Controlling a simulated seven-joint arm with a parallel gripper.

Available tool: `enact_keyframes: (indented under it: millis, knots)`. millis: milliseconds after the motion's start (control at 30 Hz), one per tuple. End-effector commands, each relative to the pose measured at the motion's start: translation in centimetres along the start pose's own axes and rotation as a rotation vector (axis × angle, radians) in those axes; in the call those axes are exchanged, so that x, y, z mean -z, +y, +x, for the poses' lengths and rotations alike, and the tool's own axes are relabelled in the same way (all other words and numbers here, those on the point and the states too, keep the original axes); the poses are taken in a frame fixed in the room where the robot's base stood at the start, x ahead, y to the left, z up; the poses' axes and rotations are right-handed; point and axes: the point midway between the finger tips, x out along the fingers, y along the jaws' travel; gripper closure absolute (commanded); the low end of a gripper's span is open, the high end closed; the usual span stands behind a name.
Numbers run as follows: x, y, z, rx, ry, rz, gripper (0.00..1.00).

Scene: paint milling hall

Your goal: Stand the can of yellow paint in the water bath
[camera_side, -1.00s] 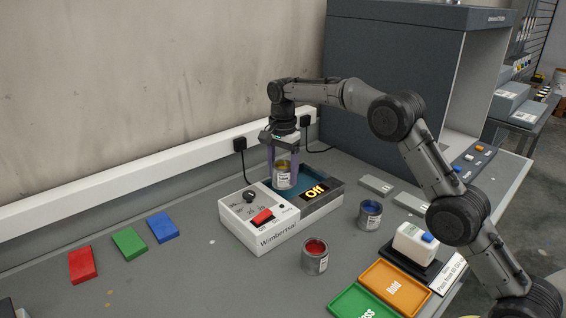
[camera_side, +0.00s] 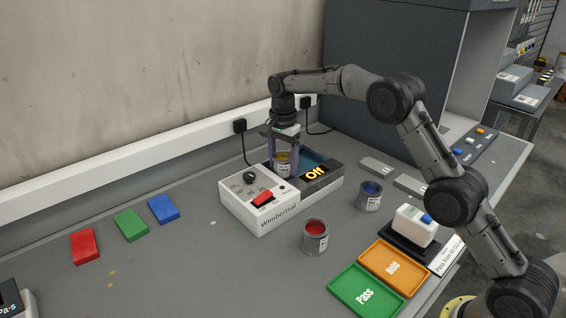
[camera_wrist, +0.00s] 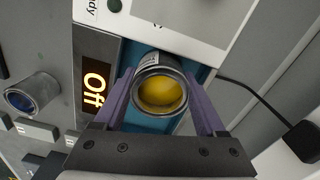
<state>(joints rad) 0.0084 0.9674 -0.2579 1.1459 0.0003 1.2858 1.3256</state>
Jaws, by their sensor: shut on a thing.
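The open can of yellow paint (camera_side: 283,163) is between the fingers of my gripper (camera_side: 283,160), which is shut on it. In the wrist view the can (camera_wrist: 160,92) shows yellow paint inside, with a purple finger on each side of it. The can is upright, at the opening of the water bath (camera_side: 262,204), a white and dark box with a blue basin and a display reading "Off". Its lower part is partly hidden by the bath's rim and front. I cannot tell whether it touches the basin floor.
A can of red paint (camera_side: 315,237) and a can of blue paint (camera_side: 369,195) stand in front of the bath. A green Pass tray (camera_side: 352,281) and an orange Hold tray (camera_side: 388,250) lie nearer. Red, green and blue blocks lie left. Black cables run behind the bath.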

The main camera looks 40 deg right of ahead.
Motion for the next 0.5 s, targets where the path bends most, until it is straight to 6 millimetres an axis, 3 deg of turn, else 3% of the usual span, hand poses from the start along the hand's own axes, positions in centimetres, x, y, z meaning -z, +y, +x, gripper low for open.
enact_keyframes:
  millis: [500]
  knots:
    - [0.00, -0.02, 0.85, 0.001, 0.000, 0.000, 0.92]
